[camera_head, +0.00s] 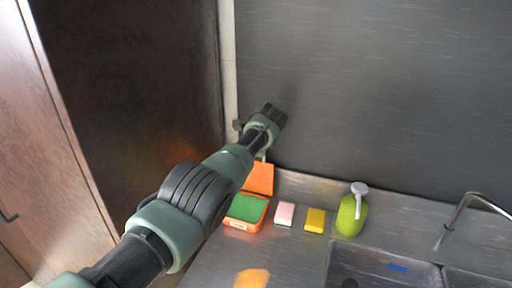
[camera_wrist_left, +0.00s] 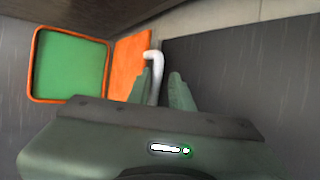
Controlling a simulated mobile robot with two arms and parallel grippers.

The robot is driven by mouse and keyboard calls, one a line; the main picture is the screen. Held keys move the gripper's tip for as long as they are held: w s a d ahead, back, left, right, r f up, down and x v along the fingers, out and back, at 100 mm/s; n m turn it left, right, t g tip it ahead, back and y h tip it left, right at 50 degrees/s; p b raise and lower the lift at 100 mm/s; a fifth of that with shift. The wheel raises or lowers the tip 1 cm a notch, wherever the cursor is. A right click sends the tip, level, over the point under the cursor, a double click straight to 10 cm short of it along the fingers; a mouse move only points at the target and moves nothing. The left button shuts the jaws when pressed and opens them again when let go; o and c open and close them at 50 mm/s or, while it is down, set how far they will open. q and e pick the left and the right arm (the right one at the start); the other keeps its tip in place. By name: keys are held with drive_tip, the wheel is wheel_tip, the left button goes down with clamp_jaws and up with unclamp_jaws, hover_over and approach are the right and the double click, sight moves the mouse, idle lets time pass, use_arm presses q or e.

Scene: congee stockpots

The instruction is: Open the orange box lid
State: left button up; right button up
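The orange box (camera_head: 237,225) sits on the steel counter, with a green surface (camera_head: 246,207) inside its rim. Its orange lid (camera_head: 259,178) stands raised at the back, near the wall; box (camera_wrist_left: 33,92) and lid (camera_wrist_left: 128,61) also show in the left wrist view. A pale bent handle (camera_wrist_left: 155,70) reaches the lid's edge and runs down between my left gripper's fingers (camera_wrist_left: 163,88). The fingers are apart, with a gap on the handle's right side. In the head view my left gripper (camera_head: 277,113) is above the lid. My right gripper is out of view.
A pink sponge (camera_head: 285,213), a yellow sponge (camera_head: 315,219) and a green soap bottle (camera_head: 350,215) stand right of the box. A sink (camera_head: 380,272) and faucet (camera_head: 460,212) are further right. A dark panel (camera_head: 130,90) rises at left.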

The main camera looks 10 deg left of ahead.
use_arm(q)
drive_tip(key=p+v, duration=0.4)
drive_tip(key=v, duration=0.3)
drive_tip(key=shift+s+r, duration=0.2)
drive_tip(key=shift+d+r, duration=0.1)
drive_tip(key=shift+d, duration=0.05)
drive_tip(key=shift+s, duration=0.1)
